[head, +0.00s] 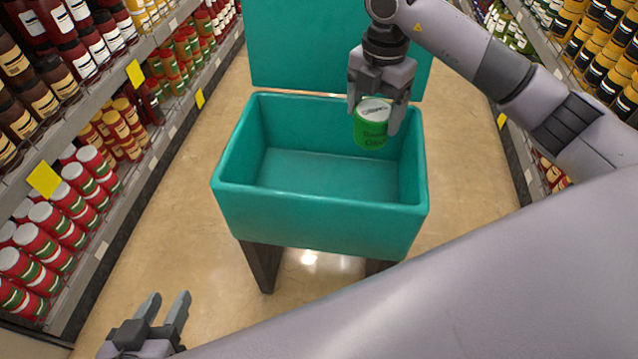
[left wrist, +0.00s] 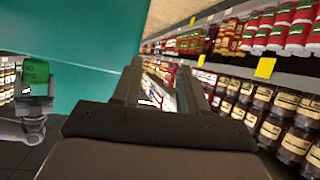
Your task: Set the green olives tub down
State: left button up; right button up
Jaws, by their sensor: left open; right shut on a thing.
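The green olives tub (head: 371,124) has a whitish lid and is held upright over the right back part of the teal bin, by the rim. My right gripper (head: 378,108) is shut on the tub, with a finger on each side of it. The teal bin (head: 320,222) is open-topped and its visible floor is bare. My left gripper (head: 167,305) is open and empty, low at the lower left of the head view, apart from the bin. In the left wrist view its open fingers (left wrist: 172,88) also show with nothing between them.
The bin stands on dark legs (head: 262,266), with a teal panel (head: 300,45) behind it. Shelves of jars and cans line the left (head: 75,195) and right (head: 600,60) sides of the aisle. The tan floor (head: 190,200) is clear beside the bin.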

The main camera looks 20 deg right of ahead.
jog(key=shift+w+d+f+m, duration=0.35)
jog(key=shift+w+d+m, duration=0.1)
jog(key=shift+m, duration=0.45)
jog(key=shift+d+f, duration=0.1)
jog(key=shift+f, duration=0.3)
notch_tip(320, 180, down, 19)
jog(key=b, duration=0.6)
jog(key=shift+b, duration=0.4)
jog(key=shift+f, duration=0.15)
pick_arm(q)
jog(key=d+h, duration=0.1)
jog(key=w+d, duration=0.1)
jog(key=w+d+f+h, duration=0.1)
jog(key=shift+w+d+n+t+h, duration=0.1)
jog(key=shift+d+n+t+h, duration=0.2)
jog(key=shift+d, duration=0.1)
